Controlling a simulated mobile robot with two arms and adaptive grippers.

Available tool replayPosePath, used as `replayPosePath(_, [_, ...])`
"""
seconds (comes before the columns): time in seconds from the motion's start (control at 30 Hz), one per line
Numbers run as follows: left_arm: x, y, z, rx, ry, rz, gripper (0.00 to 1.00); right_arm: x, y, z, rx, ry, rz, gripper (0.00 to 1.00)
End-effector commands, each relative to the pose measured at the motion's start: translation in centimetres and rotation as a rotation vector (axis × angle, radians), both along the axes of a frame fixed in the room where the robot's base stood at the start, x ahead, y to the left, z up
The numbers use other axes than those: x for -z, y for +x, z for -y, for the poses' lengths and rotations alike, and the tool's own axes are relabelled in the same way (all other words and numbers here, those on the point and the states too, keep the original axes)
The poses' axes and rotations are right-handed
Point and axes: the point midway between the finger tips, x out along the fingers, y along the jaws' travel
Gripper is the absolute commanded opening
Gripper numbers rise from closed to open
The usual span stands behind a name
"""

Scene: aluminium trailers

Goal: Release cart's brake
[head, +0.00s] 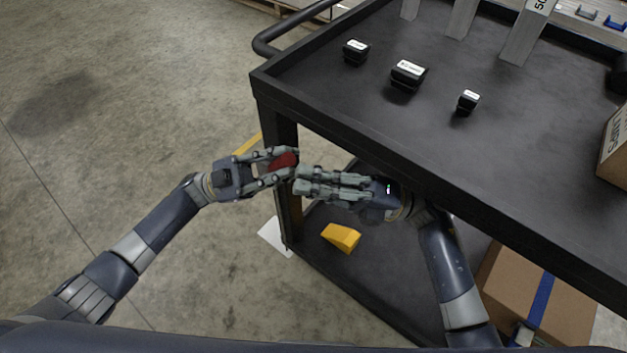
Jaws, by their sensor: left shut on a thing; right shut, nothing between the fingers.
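The black cart (330,126) fills the right side of the head view, with a corner post and a lower shelf (330,280). My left gripper (288,167) is at the cart's near left corner post, shut on a red part (283,160) that shows between its fingers. I take this to be the brake's handle, but the fingers hide most of it. My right gripper (302,182) is under the top shelf's edge, shut and empty, its fingertips close to the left gripper's. I cannot tell if they touch.
Several small black boxes, one of them a wider box (408,74), stand on the top shelf. A yellow wedge (341,236) lies on the lower shelf. Cardboard boxes are at the right, one with a blue strap (540,300). The concrete floor at left is clear.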

Motion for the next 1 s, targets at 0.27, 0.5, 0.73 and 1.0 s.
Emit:
replayPosePath(0.27, [0.1, 0.0, 0.0, 0.001, 0.001, -0.001, 0.0, -1.1, 1.0, -1.1, 0.0, -0.001, 0.002, 0.0])
replayPosePath(0.5, [0.2, -0.3, 0.3, 0.008, 0.003, 0.001, 0.0, -1.4, 1.1, -1.2, 0.004, 0.005, 0.002, 0.0])
replayPosePath(0.73, [0.2, -0.3, 0.3, 0.008, 0.003, 0.0, 0.41, -1.4, 1.1, -1.2, 0.003, 0.005, 0.003, 0.0])
replayPosePath(1.0, [0.1, -0.1, 0.1, 0.004, 0.001, 0.0, 0.41, -1.2, 1.0, -1.1, 0.002, 0.001, 0.001, 0.0])
